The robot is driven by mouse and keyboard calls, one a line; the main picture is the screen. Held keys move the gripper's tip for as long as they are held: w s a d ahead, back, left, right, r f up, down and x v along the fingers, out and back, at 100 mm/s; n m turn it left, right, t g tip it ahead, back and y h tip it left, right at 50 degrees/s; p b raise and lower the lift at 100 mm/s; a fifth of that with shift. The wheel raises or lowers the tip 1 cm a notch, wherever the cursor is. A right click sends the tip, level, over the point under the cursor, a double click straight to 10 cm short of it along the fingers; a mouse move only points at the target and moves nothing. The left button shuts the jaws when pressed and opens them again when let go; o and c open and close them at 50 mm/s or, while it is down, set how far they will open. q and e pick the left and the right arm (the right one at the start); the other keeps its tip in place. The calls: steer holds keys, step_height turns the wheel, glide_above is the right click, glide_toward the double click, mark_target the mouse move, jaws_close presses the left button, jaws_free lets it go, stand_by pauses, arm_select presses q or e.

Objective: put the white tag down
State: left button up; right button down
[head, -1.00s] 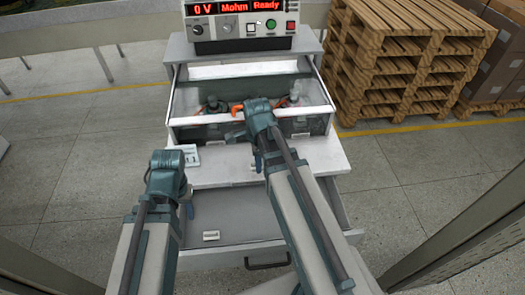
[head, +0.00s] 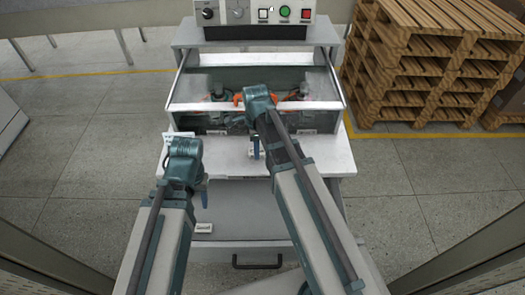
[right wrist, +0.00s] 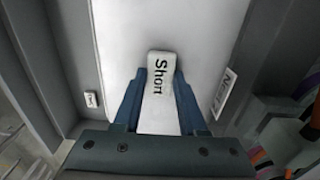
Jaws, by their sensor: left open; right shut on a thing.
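The white tag (right wrist: 161,92), printed "Short", is between the blue fingers of my right gripper (right wrist: 160,105) in the right wrist view. My right gripper (head: 255,148) is shut on it, over the white worktop (head: 315,155) in the head view. The tag is mostly hidden there, and I cannot tell whether it touches the worktop. My left gripper (head: 203,192) is at the left, over the front left part of the cabinet; its fingers are partly hidden by its own body. It is open, and I see nothing in it.
Another small tag (head: 203,228) lies in the open drawer (head: 235,228) below the worktop. A printed label (right wrist: 224,93) shows at the right in the wrist view. A glazed box (head: 255,105) with orange parts stands behind the grippers. The worktop's right side is clear.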

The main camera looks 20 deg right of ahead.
steer(key=shift+f, duration=0.1)
steer(key=shift+a, duration=0.15)
steer(key=shift+c, duration=2.3)
jaws_free()
step_height(320, 180, up, 12)
steer(key=p, duration=1.2)
steer(key=s+a+n, duration=0.5)
steer(key=s+n, duration=0.2)
steer(key=n, duration=0.5)
steer(key=s+a+n+h, duration=0.1)
steer(key=s+a+n, duration=0.4)
steer(key=n, duration=0.8)
steer(key=shift+s+a, duration=0.2)
steer(key=shift+s, duration=0.95)
